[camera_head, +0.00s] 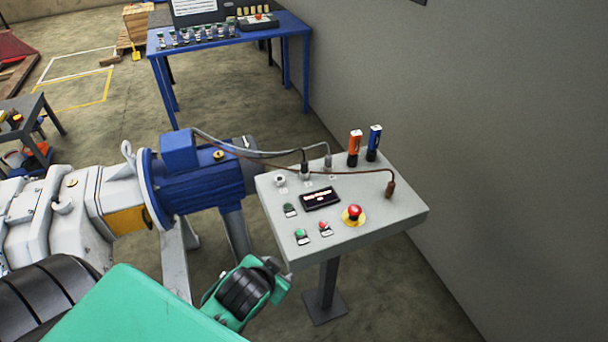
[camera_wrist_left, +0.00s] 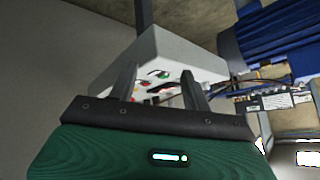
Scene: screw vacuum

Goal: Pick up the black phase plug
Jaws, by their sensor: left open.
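The dark plug (camera_head: 304,170), which looks like the black phase plug, stands upright on the sloped grey control panel (camera_head: 405,212), with a cable running left toward the blue motor. A grey plug (camera_head: 327,159) stands behind it and a brown plug (camera_head: 389,189) stands at the panel's right. My left gripper (camera_head: 276,268) is just off the panel's near left corner, apart from the plugs. In the left wrist view, its two fingers (camera_wrist_left: 159,80) are spread and empty, with the panel (camera_wrist_left: 170,45) beyond them. I cannot pick out the black plug there. My right gripper is not visible.
The panel carries a red emergency button (camera_head: 353,213), a small display (camera_head: 320,199), push buttons, and orange (camera_head: 355,147) and blue (camera_head: 374,142) upright tools. The blue motor (camera_head: 190,185) is left of it, a wall (camera_head: 480,150) right. A blue table (camera_head: 235,40) stands behind.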

